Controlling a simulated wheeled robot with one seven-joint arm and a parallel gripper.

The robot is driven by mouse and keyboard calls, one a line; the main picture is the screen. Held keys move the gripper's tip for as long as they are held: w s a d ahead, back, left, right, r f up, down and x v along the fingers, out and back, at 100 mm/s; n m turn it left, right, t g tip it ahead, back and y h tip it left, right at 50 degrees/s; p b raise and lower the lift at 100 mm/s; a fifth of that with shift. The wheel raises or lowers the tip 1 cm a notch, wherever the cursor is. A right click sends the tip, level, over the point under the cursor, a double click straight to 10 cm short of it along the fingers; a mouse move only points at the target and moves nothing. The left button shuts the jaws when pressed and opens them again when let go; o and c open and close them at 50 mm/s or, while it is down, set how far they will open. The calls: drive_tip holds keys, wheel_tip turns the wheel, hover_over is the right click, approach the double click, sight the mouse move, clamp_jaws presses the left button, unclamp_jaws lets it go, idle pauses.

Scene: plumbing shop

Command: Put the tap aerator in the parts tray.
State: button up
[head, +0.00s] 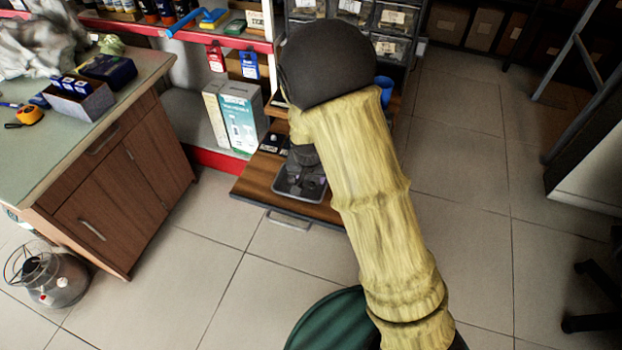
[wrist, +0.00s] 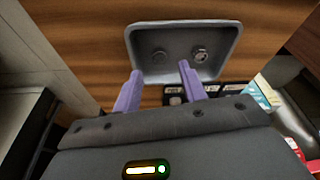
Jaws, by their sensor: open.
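The parts tray (wrist: 226,67) is a shallow grey tray with a raised rim on a wooden surface. It also shows in the head view (head: 290,195), partly hidden by my gripper. In the wrist view a small round metallic piece (wrist: 200,54), which looks like the tap aerator, lies inside the tray on the right. A darker round piece (wrist: 158,57) lies in the tray on the left. My gripper (wrist: 160,71) is open, its two purple fingers apart at the tray's near edge. I see nothing held between them. The head view also shows my gripper (head: 311,181) over the tray.
The tray stands on a pulled-out wooden drawer or shelf (head: 257,178) below the red-edged shelving. Boxes (head: 236,120) stand to its left. A workbench (head: 115,180) is further left, with a wire-topped container (head: 50,278) on the floor.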

drive_tip(key=p+v, duration=0.1)
drive_tip(key=v, duration=0.6)
drive_tip(key=shift+r, duration=0.3)
drive_tip(key=s+d+r, duration=0.3)
drive_tip(key=s+d, duration=0.4)
drive_tip(key=s+d+r+n, duration=0.1)
drive_tip(key=s+d+r, duration=0.3)
drive_tip(key=s+d, duration=0.3)
drive_tip(key=shift+s+d+r+g, duration=0.25)
drive_tip(key=shift+s+d+g, duration=0.05)
drive_tip(key=shift+d, duration=0.05)
idle(0.7)
